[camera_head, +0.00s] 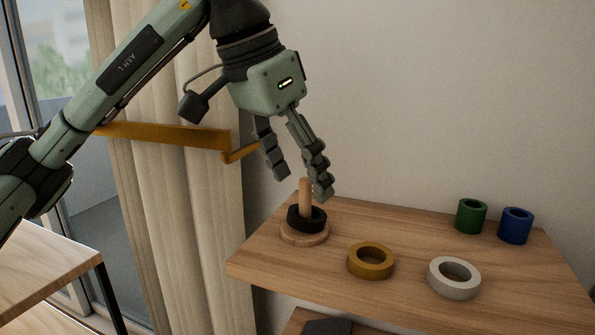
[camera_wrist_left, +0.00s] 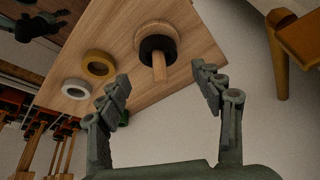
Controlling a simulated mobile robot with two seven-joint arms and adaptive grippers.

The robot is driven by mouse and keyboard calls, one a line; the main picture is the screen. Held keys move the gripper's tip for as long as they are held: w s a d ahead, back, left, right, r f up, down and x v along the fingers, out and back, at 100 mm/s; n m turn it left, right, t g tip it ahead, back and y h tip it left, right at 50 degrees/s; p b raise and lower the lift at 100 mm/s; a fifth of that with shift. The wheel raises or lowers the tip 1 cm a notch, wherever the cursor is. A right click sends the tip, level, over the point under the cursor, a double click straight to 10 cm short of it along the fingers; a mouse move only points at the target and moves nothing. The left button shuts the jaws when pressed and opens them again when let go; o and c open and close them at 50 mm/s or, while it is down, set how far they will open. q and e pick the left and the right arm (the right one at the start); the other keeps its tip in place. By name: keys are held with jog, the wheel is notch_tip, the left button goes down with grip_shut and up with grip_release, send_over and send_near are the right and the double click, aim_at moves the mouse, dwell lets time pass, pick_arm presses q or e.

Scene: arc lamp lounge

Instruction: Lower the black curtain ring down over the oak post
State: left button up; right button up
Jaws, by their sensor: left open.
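The oak post (camera_head: 306,188) stands upright on a round wooden base (camera_head: 303,236) at the left end of the wooden shelf. The black curtain ring (camera_head: 306,221) is around the post, low down at the base, and looks slightly tilted. In the left wrist view the black ring (camera_wrist_left: 158,45) also encircles the post (camera_wrist_left: 159,70) against its base. My left gripper (camera_head: 300,186) is open and empty, above and beside the post top, with its fingers apart. It shows in the left wrist view too (camera_wrist_left: 163,88).
On the shelf (camera_head: 400,219) lie a mustard ring (camera_head: 371,261) and a white ring (camera_head: 454,278), right of the post. A green cylinder (camera_head: 470,216) and a blue cylinder (camera_head: 515,225) stand at the back right. A curtain (camera_head: 215,230) hangs on the left.

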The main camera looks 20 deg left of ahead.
pick_arm(q)
jog(key=v, duration=1.2)
